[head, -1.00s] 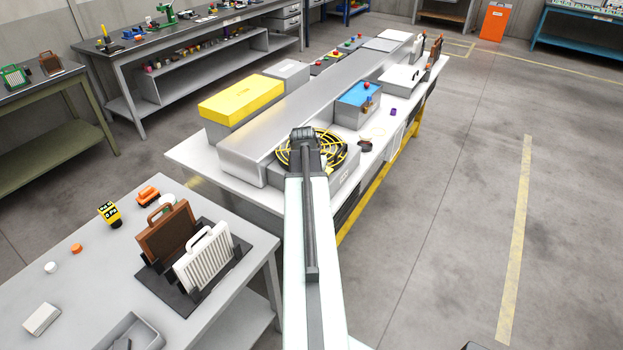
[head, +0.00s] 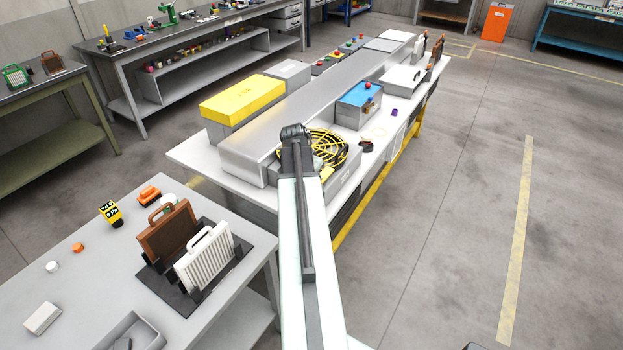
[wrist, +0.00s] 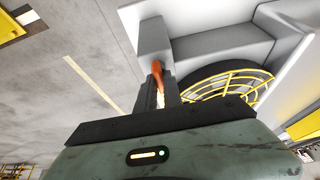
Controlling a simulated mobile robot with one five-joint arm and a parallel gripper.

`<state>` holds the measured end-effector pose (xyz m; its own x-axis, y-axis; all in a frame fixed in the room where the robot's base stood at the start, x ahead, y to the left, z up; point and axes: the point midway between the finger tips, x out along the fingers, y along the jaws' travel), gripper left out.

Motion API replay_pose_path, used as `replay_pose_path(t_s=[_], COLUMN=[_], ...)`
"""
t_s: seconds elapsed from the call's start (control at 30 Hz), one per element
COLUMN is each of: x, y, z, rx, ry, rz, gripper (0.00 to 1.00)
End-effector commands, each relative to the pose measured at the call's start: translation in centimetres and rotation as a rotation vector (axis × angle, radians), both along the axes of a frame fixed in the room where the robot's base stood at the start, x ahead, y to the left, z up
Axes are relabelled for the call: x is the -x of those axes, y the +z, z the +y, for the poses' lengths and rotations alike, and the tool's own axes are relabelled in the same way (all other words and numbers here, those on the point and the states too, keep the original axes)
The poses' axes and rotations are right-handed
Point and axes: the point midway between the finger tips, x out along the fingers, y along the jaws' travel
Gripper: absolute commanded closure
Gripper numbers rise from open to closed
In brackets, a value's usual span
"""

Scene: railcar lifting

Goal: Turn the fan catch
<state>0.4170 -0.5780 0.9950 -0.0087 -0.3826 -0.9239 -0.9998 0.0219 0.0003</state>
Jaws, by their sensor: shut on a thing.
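The fan's yellow round guard (head: 328,147) sits on a grey housing (head: 345,172) at the near end of the long bench. It also shows in the wrist view (wrist: 228,88), right of my gripper. The fan catch (wrist: 157,65) shows in the wrist view as a small orange lever beside a grey block of the housing. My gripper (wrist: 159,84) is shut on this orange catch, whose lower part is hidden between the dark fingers. In the head view my own arm hides the fingers and the catch.
A long metal duct (head: 300,107) and a yellow box (head: 242,98) lie behind the fan. A blue-topped box (head: 358,98) stands to its right. A grey table (head: 95,285) with a brown and a white panel in a rack is at the near left. The floor at right is clear.

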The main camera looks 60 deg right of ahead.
Motion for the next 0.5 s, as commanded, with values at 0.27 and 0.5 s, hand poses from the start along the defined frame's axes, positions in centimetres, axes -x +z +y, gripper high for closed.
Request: replay_pose_path(t_s=[0.27, 0.5], x=[0.02, 0.03], y=[-0.01, 0.03], z=[-0.01, -0.01], rx=[0.000, 0.000], ry=[-0.001, -0.001], rz=[0.000, 0.000], gripper=[0.67, 0.67])
